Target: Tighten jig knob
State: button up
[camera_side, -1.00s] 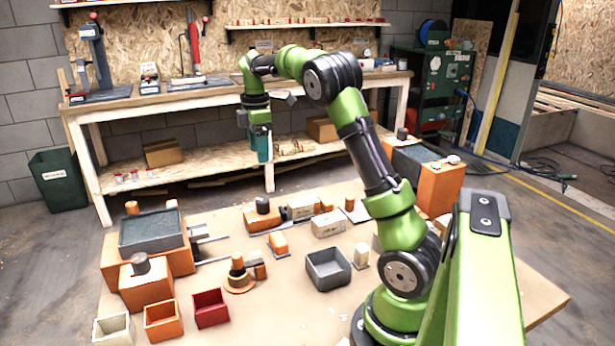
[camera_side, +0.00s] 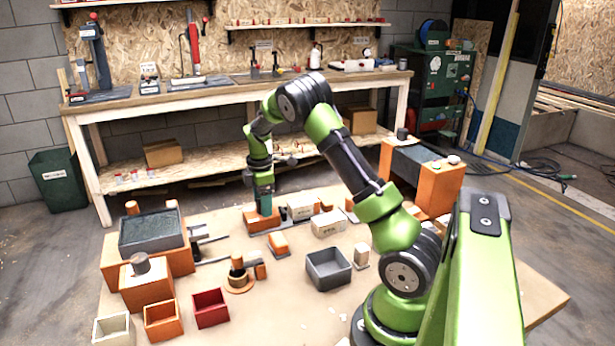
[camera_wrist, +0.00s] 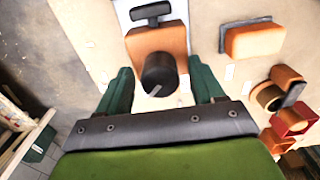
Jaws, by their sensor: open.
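A dark round knob (camera_wrist: 160,75) with a light mark on its top stands on an orange jig block (camera_wrist: 150,42) in the wrist view. My gripper (camera_wrist: 160,66) has its two green fingers spread, one on each side of the knob, with gaps between. In the side view my gripper (camera_side: 264,203) points down at the orange block (camera_side: 258,223) in the middle back of the table. The knob is hidden behind the fingers there. I cannot tell exactly how far down the fingers reach along the knob.
A labelled pale block (camera_side: 302,209) stands just right of the jig. A small orange part (camera_side: 279,245) lies in front of it. A grey bin (camera_side: 328,268) and a round-based orange piece (camera_side: 238,276) stand nearer. A large orange fixture (camera_side: 150,240) is at the left.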

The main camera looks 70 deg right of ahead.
jog(key=shift+f, duration=0.15)
jog(key=shift+c, duration=0.5)
jog(key=c, duration=1)
jog(key=shift+m, duration=0.3)
